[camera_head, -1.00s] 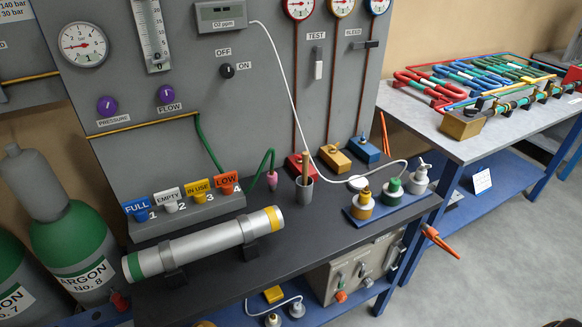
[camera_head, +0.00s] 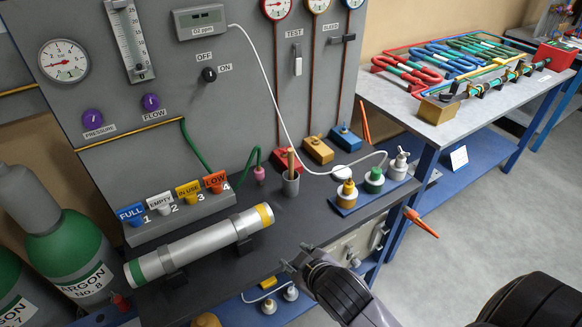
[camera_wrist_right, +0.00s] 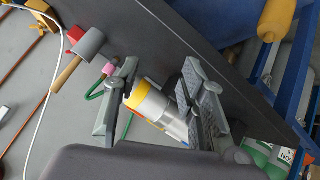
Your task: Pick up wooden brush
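The wooden brush (camera_head: 291,160) stands in a small grey cup (camera_head: 290,184) on the dark bench top; only its wooden handle shows, and its lower end is hidden in the cup. In the right wrist view the brush handle (camera_wrist_right: 68,74) sticks out of the grey cup (camera_wrist_right: 88,44), left of the fingers. My right gripper (camera_head: 296,264) is at the bench's front edge, nearer to me than the cup and apart from it. In the wrist view its fingers (camera_wrist_right: 160,85) are spread with nothing held. My left gripper is not in view.
A silver cylinder (camera_head: 198,246) lies in supports left of my gripper. Bottles on a blue tray (camera_head: 386,190) stand right of the cup. A white cable (camera_head: 270,75) hangs behind it. Valve blocks (camera_head: 318,150) are at the back. Bare bench top lies between cup and gripper.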

